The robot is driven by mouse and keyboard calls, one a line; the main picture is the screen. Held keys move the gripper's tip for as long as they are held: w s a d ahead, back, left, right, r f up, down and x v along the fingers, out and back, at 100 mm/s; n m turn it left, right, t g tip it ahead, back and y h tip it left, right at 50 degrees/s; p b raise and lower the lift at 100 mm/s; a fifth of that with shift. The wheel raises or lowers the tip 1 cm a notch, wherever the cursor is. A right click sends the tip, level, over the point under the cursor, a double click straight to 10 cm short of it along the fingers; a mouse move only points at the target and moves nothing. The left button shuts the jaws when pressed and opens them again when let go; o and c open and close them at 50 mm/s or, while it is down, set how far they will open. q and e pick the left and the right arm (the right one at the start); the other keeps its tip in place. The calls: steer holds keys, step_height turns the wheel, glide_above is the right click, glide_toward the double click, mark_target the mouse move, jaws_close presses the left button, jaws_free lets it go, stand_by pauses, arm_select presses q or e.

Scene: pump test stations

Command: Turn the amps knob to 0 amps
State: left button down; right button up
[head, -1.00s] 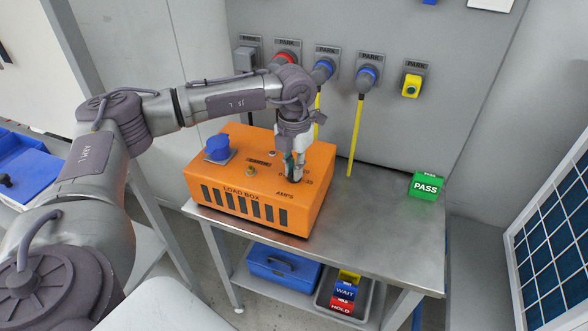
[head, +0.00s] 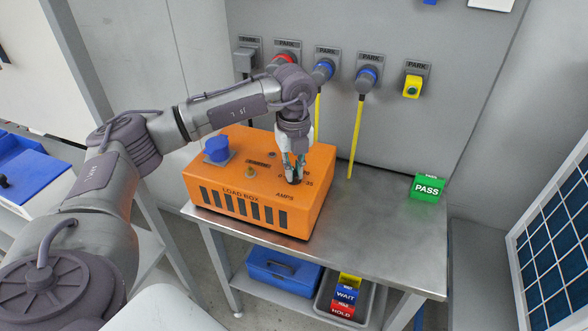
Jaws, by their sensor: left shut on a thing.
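The orange load box (head: 228,201) stands on the metal table, with a row of dark vent slots on its front. The amps knob sits on the right part of its top, above the word AMPS. My left gripper (head: 293,180) points down over it and is shut on the knob, which is mostly hidden by the fingers. Part of the dial's numbers, such as 35, shows beside the fingers; where the pointer stands cannot be read. My right gripper is not in view.
Several parked plugs hang on the wall behind, with yellow cables (head: 356,140). A green PASS block (head: 426,187) stands at the table's right. The table's front right is clear.

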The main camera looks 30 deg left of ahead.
arm_select(q)
steer(key=n, duration=0.4)
steer(key=shift+r+n, duration=0.1)
steer(key=shift+n, duration=0.2)
steer(key=n+p, duration=0.1)
steer(key=n, duration=0.4)
steer(key=shift+n, duration=0.4)
steer(key=c, duration=1.2)
jaws_free()
step_height(320, 180, up, 12)
steer(key=shift+f, duration=0.1)
steer(key=shift+s, duration=0.1)
